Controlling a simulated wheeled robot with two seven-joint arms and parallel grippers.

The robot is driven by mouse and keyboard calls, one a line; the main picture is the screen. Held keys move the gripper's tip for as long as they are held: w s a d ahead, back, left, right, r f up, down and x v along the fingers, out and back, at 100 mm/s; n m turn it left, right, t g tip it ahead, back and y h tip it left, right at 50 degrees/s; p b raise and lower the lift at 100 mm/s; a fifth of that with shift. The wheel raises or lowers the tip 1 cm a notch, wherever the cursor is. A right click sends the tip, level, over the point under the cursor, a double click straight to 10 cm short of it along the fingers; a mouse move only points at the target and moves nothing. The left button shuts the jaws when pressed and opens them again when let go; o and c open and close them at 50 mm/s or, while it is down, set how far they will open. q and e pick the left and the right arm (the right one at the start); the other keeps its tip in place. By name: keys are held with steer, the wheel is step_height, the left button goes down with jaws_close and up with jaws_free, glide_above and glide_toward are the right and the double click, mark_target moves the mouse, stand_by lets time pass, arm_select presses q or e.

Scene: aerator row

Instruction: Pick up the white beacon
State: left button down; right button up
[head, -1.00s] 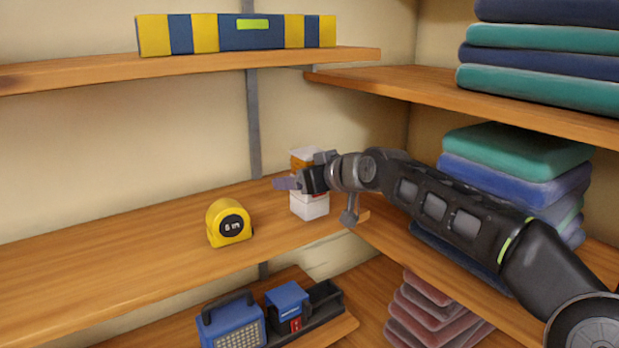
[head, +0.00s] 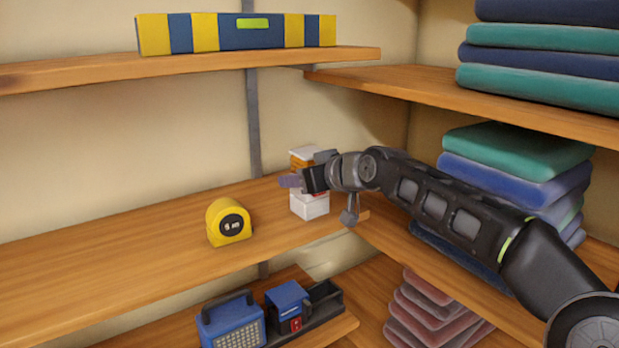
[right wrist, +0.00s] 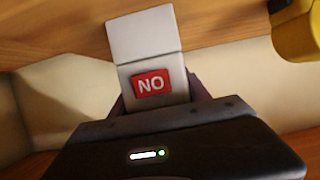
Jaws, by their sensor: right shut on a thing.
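The white beacon (head: 311,206) is upright at the right end of the middle shelf, with a white lower block, an orange band and a white top. My right gripper (head: 293,181) reaches it from the right and is shut around its middle, hiding part of it. In the right wrist view the beacon (right wrist: 143,38) shows as a white block with a red "NO" label, between the two fingers (right wrist: 157,97). Its base appears to be at the shelf surface; I cannot tell whether there is a gap. My left gripper is not in view.
A yellow tape measure (head: 229,222) stands left of the beacon on the same shelf (head: 110,262). A striped level (head: 237,32) lies on the shelf above. Blue devices (head: 233,322) sit below. Folded towels (head: 515,165) fill the right shelves. The middle shelf's left part is clear.

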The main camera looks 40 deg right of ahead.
jaws_close()
steer(key=shift+r, duration=0.2)
step_height(320, 180, up, 10)
steer(key=shift+f, duration=0.1)
stand_by(0.5)
stand_by(0.5)
